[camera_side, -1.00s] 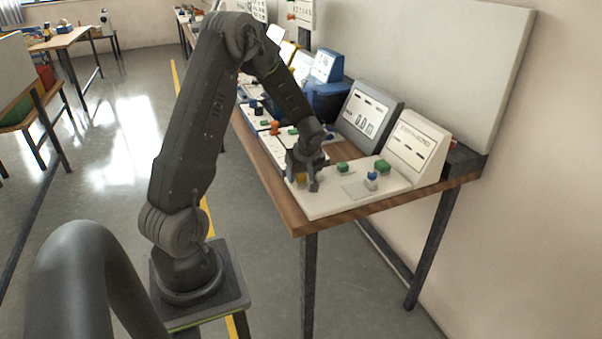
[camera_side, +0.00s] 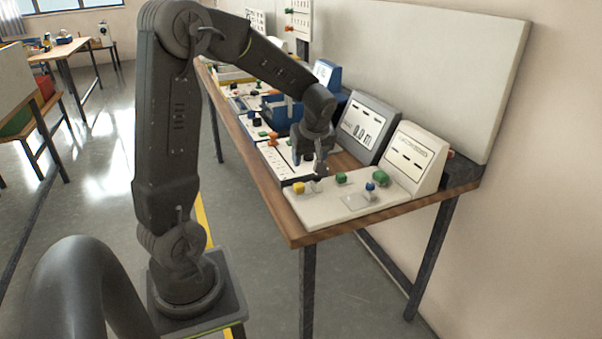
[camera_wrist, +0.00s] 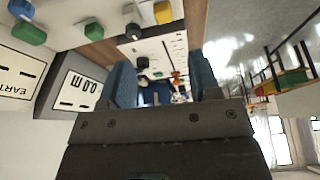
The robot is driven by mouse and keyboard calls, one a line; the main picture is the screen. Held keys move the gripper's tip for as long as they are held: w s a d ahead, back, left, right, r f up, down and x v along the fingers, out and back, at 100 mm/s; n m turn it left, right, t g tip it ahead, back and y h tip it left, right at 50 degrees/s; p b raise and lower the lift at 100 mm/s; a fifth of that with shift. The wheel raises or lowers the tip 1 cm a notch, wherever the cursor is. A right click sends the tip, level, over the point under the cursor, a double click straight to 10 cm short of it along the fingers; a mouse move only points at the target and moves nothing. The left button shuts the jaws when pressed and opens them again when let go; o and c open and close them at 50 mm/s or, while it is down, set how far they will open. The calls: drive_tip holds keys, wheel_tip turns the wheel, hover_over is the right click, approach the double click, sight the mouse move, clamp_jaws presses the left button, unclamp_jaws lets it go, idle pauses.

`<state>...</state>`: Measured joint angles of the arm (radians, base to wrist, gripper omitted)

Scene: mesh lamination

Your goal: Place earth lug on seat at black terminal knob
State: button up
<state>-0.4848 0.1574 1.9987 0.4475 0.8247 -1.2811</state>
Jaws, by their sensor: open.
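My gripper (camera_side: 311,168) hangs over the far left edge of the white panel (camera_side: 330,208), jaws open. In the wrist view its two blue-padded fingers (camera_wrist: 163,82) are spread, with nothing visible between them.
Two green knobs (camera_side: 340,178) (camera_side: 380,177) and a blue knob (camera_side: 370,186) stand on the panel. A sloped white display box (camera_side: 416,158) and a grey meter (camera_side: 369,127) stand behind. Further stations crowd the bench to the left. Open air lies above the panel.

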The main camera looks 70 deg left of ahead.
drive_tip(key=s+d+r+m+t+h, duration=0.1)
drive_tip(key=s+d+r+m, duration=0.2)
drive_tip(key=d, duration=0.5)
drive_tip(key=s+d+r+m+t+h, duration=0.2)
drive_tip(key=s+d+r+m, duration=0.1)
drive_tip(key=s+d+m, duration=0.2)
drive_tip(key=s+d+r+m+t+h, duration=0.1)
drive_tip(key=s+d+r+m+t, duration=0.1)
drive_tip(key=s+d+m, duration=0.3)
drive_tip(key=d+r+m, duration=0.1)
drive_tip(key=d+m, duration=0.3)
drive_tip(key=d, duration=0.1)
drive_tip(key=shift+d, duration=0.35)
drive_tip(key=shift+r, duration=0.1)
drive_tip(key=shift+c, duration=0.4)
